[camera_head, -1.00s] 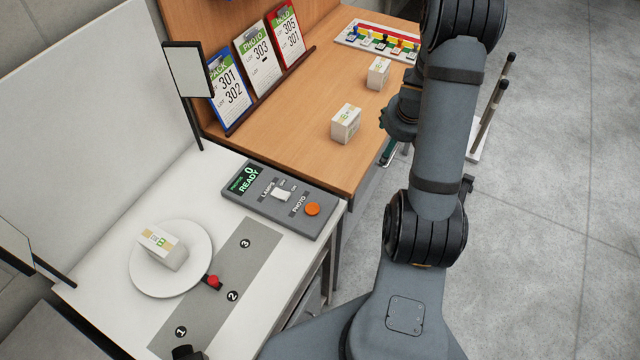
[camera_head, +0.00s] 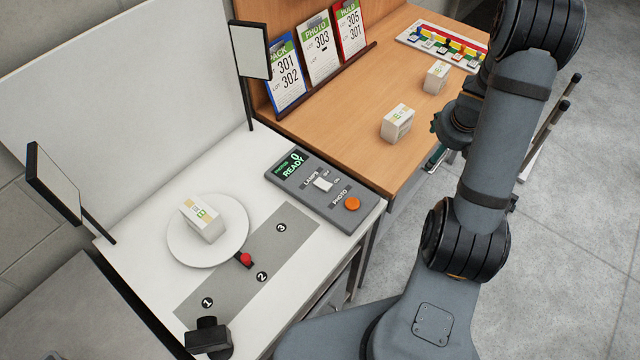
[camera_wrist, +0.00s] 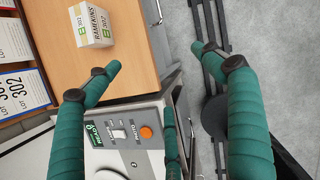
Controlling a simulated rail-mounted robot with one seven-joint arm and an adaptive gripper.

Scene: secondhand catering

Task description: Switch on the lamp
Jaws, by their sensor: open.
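The grey control panel (camera_head: 318,190) lies on the white table. It bears a white rocker switch (camera_head: 324,184) labelled LAMPS, an orange PHOTO button (camera_head: 352,203) and a green display reading READY. The panel and switch (camera_wrist: 119,134) also show low in the wrist view, between green fingers. Two flat lamp heads on dark posts, a rear one (camera_head: 250,51) and a front one (camera_head: 55,184), stand beside the white backdrop; neither visibly glows. My gripper (camera_wrist: 156,58) is open and empty. In the head view it is mostly hidden behind my arm, near the wooden desk's right edge.
A white box (camera_head: 203,220) sits on a round white plate (camera_head: 178,249), beside a red knob (camera_head: 246,260). Two more boxes, a nearer one (camera_head: 397,123) and a farther one (camera_head: 437,77), stand on the wooden desk (camera_head: 345,130). A black object (camera_head: 208,338) stands near the table's front.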

